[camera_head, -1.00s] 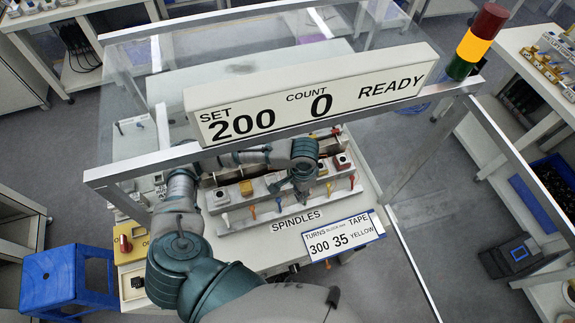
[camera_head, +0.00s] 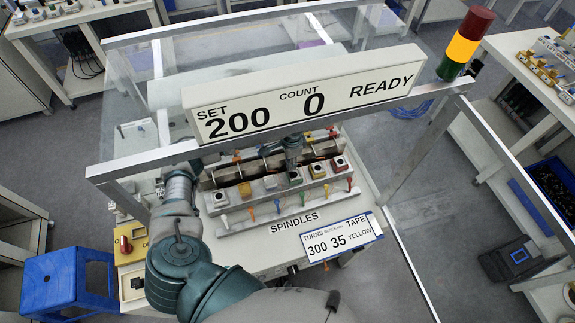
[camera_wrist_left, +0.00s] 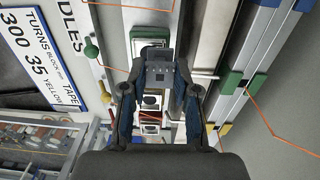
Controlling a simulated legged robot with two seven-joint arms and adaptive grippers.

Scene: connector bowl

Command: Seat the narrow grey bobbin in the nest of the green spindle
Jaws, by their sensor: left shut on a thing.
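My left gripper (camera_head: 292,152) is behind the row of spindle blocks in the head view, partly hidden by the sign bar. In the wrist view its fingers (camera_wrist_left: 158,78) are shut on a small grey piece (camera_wrist_left: 158,68), which looks like the narrow grey bobbin. The green spindle block (camera_head: 295,178) sits in the row, in line with the green-knobbed lever (camera_head: 302,197). The green-edged block also shows in the wrist view (camera_wrist_left: 150,43), just beyond the fingertips and partly covered by the held piece. I cannot tell whether they touch. The right gripper is not in view.
Blocks of other colours, such as the red one (camera_head: 339,164), flank the green one closely. A row of coloured levers stands in front. The sign (camera_head: 305,95) and its metal frame hang over the bench. Thin orange threads run past green guides (camera_wrist_left: 258,85) in the wrist view.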

